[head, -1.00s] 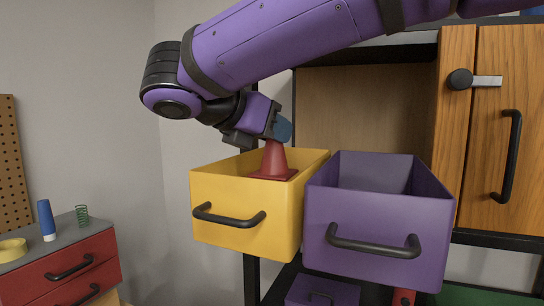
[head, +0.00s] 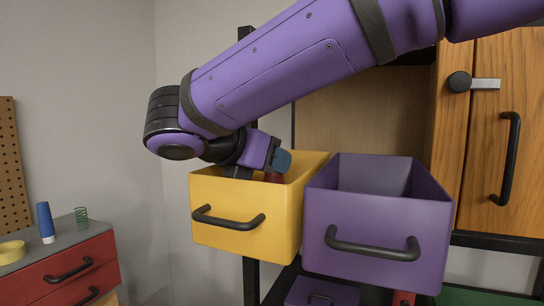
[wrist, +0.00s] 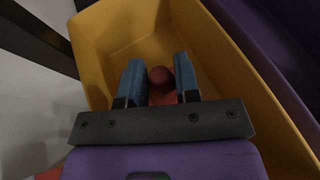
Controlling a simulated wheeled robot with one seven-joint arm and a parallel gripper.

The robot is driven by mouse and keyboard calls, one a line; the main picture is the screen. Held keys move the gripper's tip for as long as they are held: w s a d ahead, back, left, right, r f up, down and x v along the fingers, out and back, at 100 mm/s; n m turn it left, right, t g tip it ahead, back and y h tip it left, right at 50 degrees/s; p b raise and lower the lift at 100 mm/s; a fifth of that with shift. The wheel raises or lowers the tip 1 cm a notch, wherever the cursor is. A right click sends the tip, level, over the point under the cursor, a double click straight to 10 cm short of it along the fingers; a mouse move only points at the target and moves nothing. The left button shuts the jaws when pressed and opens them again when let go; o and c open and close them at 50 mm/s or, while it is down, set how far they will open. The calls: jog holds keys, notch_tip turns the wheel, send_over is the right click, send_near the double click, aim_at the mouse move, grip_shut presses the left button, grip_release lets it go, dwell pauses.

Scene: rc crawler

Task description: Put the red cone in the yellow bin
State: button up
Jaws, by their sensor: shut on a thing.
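The yellow bin (head: 225,235) has a black handle and an open top; it also fills much of the wrist view (wrist: 95,45). My gripper (head: 277,163) reaches down into its opening. The gripper is shut on the red cone (head: 273,177), whose top shows just below the fingers in the head view. In the wrist view the cone (wrist: 161,78) sits between the two blue fingertips (wrist: 160,80). Most of the cone is hidden by the bin's front wall, and I cannot tell whether its base touches the bin floor.
A purple bin (head: 375,240) stands directly right of the yellow bin. A wooden cabinet door (head: 490,150) is further right. At lower left, a grey-topped red drawer unit (head: 70,265) holds a blue bottle (head: 45,220), a green spring (head: 81,217) and a yellow ring (head: 10,250).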

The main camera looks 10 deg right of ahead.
jog(key=shift+f, duration=0.15)
jog(key=o, duration=0.9)
jog(key=shift+r, duration=0.2)
jog(key=v, duration=1.2)
jog(key=shift+r, duration=0.4)
